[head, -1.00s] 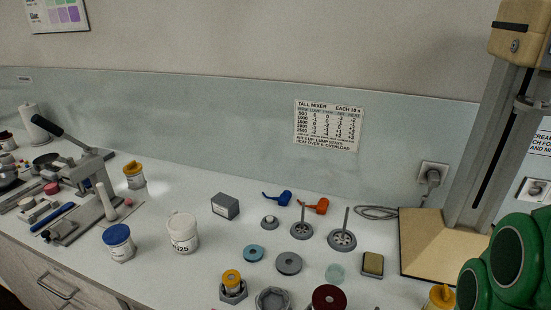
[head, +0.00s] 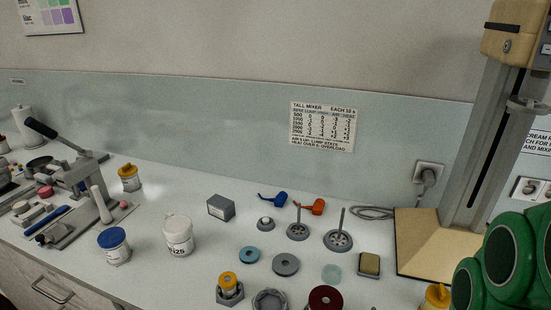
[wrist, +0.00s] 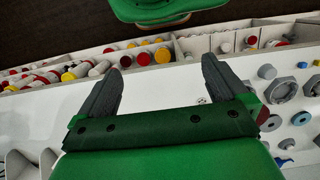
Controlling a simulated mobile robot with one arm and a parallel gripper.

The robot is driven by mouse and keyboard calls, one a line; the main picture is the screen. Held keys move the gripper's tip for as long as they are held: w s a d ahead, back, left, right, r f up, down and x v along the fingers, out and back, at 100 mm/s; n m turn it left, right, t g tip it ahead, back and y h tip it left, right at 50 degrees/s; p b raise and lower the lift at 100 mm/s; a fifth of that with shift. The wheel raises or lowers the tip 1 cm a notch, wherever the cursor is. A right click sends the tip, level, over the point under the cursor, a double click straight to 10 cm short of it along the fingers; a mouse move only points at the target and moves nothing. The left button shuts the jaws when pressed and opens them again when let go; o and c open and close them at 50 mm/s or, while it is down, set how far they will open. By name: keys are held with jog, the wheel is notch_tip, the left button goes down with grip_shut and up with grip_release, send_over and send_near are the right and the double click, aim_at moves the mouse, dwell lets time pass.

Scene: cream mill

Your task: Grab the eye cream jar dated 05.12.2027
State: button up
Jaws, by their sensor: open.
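No date 05.12.2027 is readable on any jar in view. In the head view a white-lidded white jar (head: 178,237) has dark print ending in what looks like 25. A blue-lidded jar (head: 114,247) stands left of it, and a yellow-lidded jar (head: 129,178) behind. Another yellow-capped jar (head: 437,297) is partly cut off at the lower right. In the wrist view, several red-, yellow- and white-capped containers (wrist: 143,59) lie in a row of bins. My gripper (wrist: 162,66) is open and empty, with its fingertips near the bins' edge.
A grey press (head: 75,195) stands at the left of the white counter. Small mixer discs (head: 285,264), a grey box (head: 221,208) and a yellow-topped hex holder (head: 229,287) are spread on it. A tall mixer stand (head: 480,130) rises at the right.

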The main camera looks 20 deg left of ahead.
jog(key=w+a+r+m+g+y, duration=0.1)
jog(key=w+a+r+y, duration=0.2)
jog(key=a, duration=1)
jog(key=w+a+m+y, duration=0.1)
jog(key=w+a+y, duration=0.35)
jog(key=a, duration=0.85)
jog(key=w+a+r+g+y, duration=0.15)
jog(key=w+a, duration=0.45)
jog(key=a, duration=0.7)
jog(key=m+y, duration=0.4)
jog(key=m, duration=0.4)
send_over(117, 237)
jog(key=d, duration=1.4)
notch_tip(117, 237, down, 4)
jog(key=a+f+m, duration=0.2)
jog(key=a+f, duration=0.1)
jog(key=a+f+m+t, duration=0.1)
jog(key=a+f+m, duration=0.1)
jog(key=a+f, duration=0.1)
jog(key=a+f+m+t, duration=0.1)
jog(key=a+f+m, duration=0.1)
jog(key=a+f, duration=0.1)
jog(key=shift+w+a+f, duration=0.2)
jog(key=shift+a, duration=0.1)
jog(key=shift+w+x, duration=0.1)
jog(key=shift+x, duration=1.75)
jog(key=shift+w+x, duration=0.15)
jog(key=shift+x, duration=1.75)
jog(key=shift+a+r, duration=0.1)
jog(key=shift+c, duration=0.5)
